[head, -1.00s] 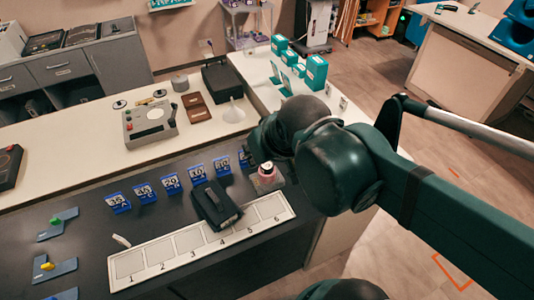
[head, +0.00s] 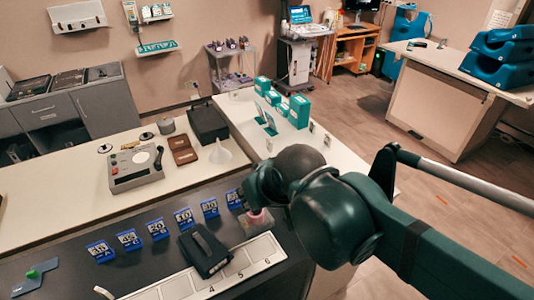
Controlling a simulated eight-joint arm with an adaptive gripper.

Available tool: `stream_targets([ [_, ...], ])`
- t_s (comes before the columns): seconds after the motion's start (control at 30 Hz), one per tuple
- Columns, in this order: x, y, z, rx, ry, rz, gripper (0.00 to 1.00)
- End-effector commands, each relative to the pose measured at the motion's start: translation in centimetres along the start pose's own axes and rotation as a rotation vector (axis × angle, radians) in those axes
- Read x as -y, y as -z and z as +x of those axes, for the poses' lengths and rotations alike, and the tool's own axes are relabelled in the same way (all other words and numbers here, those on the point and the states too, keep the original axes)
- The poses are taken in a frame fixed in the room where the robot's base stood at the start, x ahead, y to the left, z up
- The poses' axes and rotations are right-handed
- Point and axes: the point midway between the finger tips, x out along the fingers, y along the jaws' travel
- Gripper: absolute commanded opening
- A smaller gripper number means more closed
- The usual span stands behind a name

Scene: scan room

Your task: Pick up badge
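I cannot pick out a badge for certain in the head view. Blue numbered cards (head: 157,229) stand in a row on the dark counter (head: 70,254). A small pale piece (head: 104,292) shows at the bottom left, too small to identify. My dark green arm reaches in from the right. Its wrist end is above the right end of the card row, close to a small pink item (head: 258,221) that it partly covers. My gripper's fingers are hidden by the arm, so their opening and any contact do not show.
A grey control box (head: 136,168), a brown case (head: 183,151), a white funnel (head: 221,154) and green boxes (head: 299,112) stand on the white counter. Open floor lies to the right.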

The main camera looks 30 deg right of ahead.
Motion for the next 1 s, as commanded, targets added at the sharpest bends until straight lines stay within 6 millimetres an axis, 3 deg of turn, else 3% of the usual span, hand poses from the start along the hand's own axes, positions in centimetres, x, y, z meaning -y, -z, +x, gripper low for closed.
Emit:
stream_targets([
  [0.37, -0.5, 3.0, 2.8, -0.038, 0.025, 0.002, 0.26],
  [1.0, -3.8, 10.3, 10.6, -0.165, 0.066, 0.009, 0.26],
])
